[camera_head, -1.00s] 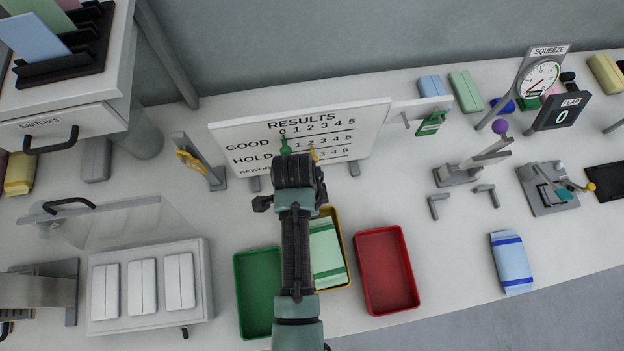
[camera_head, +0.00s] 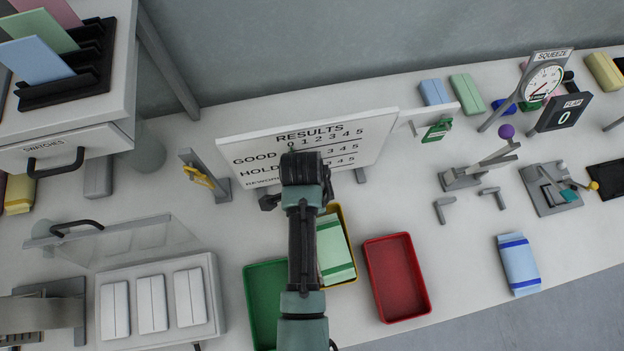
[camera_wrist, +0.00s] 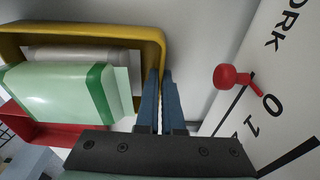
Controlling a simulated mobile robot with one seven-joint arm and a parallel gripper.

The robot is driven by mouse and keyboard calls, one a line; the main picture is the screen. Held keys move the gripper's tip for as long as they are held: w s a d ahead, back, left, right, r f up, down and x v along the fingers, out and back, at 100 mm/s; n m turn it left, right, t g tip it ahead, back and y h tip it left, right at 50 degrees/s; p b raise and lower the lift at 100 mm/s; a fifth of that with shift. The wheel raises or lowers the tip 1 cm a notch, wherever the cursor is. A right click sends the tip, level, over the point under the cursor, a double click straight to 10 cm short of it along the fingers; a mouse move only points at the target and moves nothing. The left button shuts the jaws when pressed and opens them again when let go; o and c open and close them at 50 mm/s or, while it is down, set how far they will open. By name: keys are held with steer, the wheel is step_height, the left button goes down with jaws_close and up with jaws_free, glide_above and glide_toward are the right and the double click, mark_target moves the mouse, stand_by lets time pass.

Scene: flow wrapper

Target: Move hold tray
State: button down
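The yellow hold tray (camera_head: 351,248) stands partly hidden behind my arm, between the green and red trays. In the wrist view its yellow wall (camera_wrist: 80,27) fills the upper left. A light green pack with darker green bands (camera_head: 336,252) lies in it, and a whitish pack (camera_wrist: 85,54) shows beside that one. In the head view my wrist hides the fingers and part of the tray.
The results board (camera_head: 310,145) stands close behind my wrist; a red peg (camera_wrist: 232,77) on it is near the fingers. The green tray (camera_head: 262,300) is left and the red tray (camera_head: 398,278) right. Free table lies between the red tray and the blue pack (camera_head: 518,265).

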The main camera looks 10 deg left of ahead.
steer(key=shift+w+a, duration=0.1)
steer(key=shift+w, duration=0.15)
steer(key=shift+r, duration=0.1)
steer(key=c, duration=1)
jaws_free()
steer(key=shift+r, duration=0.15)
